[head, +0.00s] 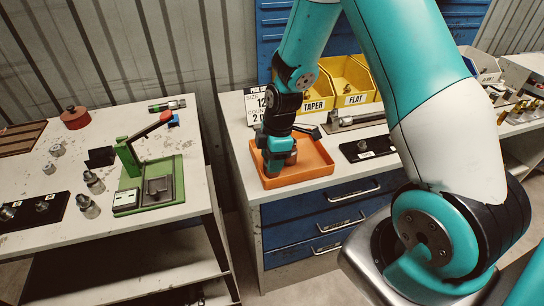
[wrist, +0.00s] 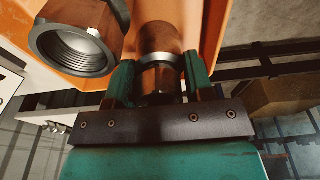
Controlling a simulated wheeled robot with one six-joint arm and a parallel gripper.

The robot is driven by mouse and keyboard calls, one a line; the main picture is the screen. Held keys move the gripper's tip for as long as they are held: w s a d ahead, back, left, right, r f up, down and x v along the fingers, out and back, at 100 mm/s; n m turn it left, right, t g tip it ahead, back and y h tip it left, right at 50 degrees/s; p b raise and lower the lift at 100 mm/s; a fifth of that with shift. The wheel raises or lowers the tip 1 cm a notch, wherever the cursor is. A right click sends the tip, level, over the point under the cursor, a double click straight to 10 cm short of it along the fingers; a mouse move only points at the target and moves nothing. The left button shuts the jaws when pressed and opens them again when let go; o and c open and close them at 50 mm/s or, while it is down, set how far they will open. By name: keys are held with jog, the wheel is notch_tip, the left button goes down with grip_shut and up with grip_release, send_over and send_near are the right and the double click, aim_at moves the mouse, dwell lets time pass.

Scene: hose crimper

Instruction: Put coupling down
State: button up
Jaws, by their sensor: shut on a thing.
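My gripper (head: 276,168) is low over the orange tray (head: 312,178) on the blue-drawer bench in the head view. In the wrist view my gripper (wrist: 158,78) has its two green fingers on either side of a coupling (wrist: 160,42), a brownish cylinder with a silver ring, and is shut on it. A second metal fitting (wrist: 78,42) with a wide threaded opening shows to the left, against the orange tray (wrist: 135,12). I cannot tell whether the held coupling touches the tray floor. In the head view the coupling is mostly hidden by my gripper.
Yellow bins (head: 352,82) labelled TAPER and FLAT stand behind the tray. A black plate (head: 366,148) and a metal tool (head: 354,119) lie to its right. The left bench carries a green press (head: 160,185) and several fittings. A gap separates the benches.

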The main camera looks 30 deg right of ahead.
jog(key=shift+f, duration=0.15)
jog(key=o, duration=1.1)
jog(key=r, duration=0.4)
jog(key=d+r+b, duration=0.1)
jog(key=r, duration=0.7)
jog(key=shift+s+d+b, duration=0.25)
jog(key=shift+d+b, duration=0.05)
jog(key=shift+b, duration=0.1)
jog(key=s+a+r+m, duration=0.2)
jog(key=s+a+r, duration=0.1)
jog(key=s+a, duration=0.2)
jog(key=s+a+r+m+y, duration=0.1)
jog(key=s+a+r+m, duration=0.2)
jog(key=s+a, duration=0.3)
jog(key=s+a+r+m+y, duration=0.1)
jog(key=s+a+r, duration=0.3)
jog(key=s, duration=0.5)
jog(key=shift+s+a+r+m, duration=0.15)
jog(key=shift+s+a+m, duration=0.05)
jog(key=shift+a+m, duration=0.25)
jog(key=shift+s+a+r+m, duration=0.1)
jog(key=shift+s+a+m, duration=0.1)
jog(key=shift+a+m, duration=0.25)
